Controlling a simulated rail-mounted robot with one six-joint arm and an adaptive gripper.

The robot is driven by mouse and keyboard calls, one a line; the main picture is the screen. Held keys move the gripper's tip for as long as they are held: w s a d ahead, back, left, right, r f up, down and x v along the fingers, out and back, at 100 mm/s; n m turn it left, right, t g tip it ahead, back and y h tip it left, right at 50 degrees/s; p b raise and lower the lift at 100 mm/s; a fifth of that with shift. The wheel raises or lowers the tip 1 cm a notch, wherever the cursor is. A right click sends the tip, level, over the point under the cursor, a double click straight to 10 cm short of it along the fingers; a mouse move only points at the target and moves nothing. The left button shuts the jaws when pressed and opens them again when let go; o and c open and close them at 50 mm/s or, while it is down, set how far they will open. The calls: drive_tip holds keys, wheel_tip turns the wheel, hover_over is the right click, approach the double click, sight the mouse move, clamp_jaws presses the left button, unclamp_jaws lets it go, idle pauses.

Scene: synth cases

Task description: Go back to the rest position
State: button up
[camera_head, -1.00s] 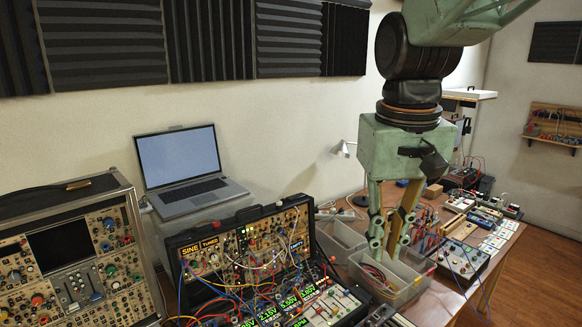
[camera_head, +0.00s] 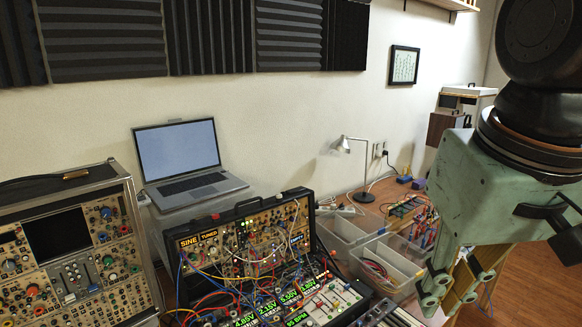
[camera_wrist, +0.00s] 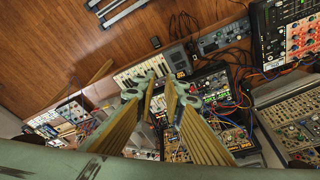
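My gripper (camera_head: 441,302) hangs at the right of the head view below its pale green body, fingers pointing down. It is to the right of the clear bins and apart from them. In the wrist view its two fingers (camera_wrist: 160,84), with tan ribbed inner pads, stand apart with a gap between the tips and nothing held. Part of the arm is cut off by the head view's right edge.
Open synth case (camera_head: 313,216) with patch cables stands front centre, a larger case (camera_head: 128,215) at left. A laptop (camera_head: 180,150) sits behind. Clear bins (camera_head: 408,262), one holding cables, and a lamp (camera_head: 357,141) are on the wooden table.

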drive_tip(key=s+f+t+b, duration=0.1)
drive_tip(key=s+f, duration=0.2)
drive_tip(key=s, duration=0.4)
drive_tip(key=shift+d, duration=0.4)
idle(1.0)
